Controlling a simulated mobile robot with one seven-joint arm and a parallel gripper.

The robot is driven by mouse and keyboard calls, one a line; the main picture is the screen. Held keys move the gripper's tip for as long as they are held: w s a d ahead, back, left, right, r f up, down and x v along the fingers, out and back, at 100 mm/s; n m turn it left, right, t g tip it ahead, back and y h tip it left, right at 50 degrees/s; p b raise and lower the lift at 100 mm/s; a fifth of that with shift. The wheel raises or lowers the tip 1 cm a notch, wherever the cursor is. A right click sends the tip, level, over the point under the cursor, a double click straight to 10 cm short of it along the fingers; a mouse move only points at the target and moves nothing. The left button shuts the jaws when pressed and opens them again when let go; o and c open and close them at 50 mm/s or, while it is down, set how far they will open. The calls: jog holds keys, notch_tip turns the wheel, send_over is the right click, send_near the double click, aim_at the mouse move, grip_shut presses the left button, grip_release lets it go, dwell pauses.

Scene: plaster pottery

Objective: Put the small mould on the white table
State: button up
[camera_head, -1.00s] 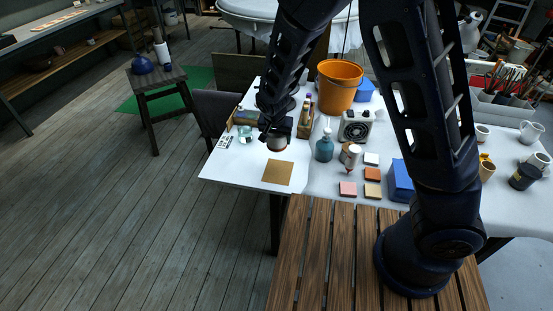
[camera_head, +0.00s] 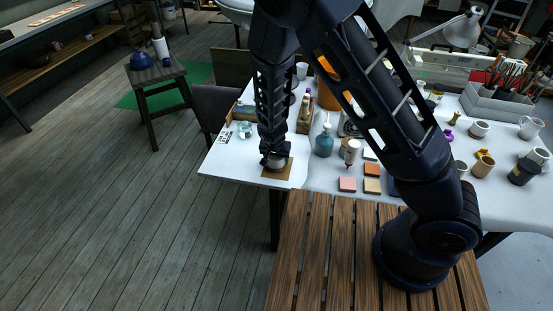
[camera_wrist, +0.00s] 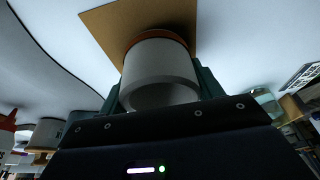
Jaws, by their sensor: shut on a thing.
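The small mould, a pale grey round cup-like piece with a brown band at its far end, is between my fingers in the wrist view (camera_wrist: 160,75). My gripper (camera_head: 274,160) is shut on it over the white table (camera_head: 225,163). In the head view the mould (camera_head: 276,163) is partly hidden by my gripper. It is at the brown square (camera_head: 284,172) on the table's front left part. The square also shows beyond the mould in the wrist view (camera_wrist: 110,25). I cannot tell whether the mould touches the square.
A teal pump bottle (camera_head: 324,143), a white bottle (camera_head: 351,152) and coloured tiles (camera_head: 347,184) stand to the right. A wooden box (camera_head: 304,118) is behind. The table's left front corner is clear. A slatted wooden surface (camera_head: 318,240) is in front.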

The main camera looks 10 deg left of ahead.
jog(key=shift+f, duration=0.25)
jog(key=shift+f, duration=0.1)
jog(key=o, duration=1.1)
jog(key=v, duration=1.2)
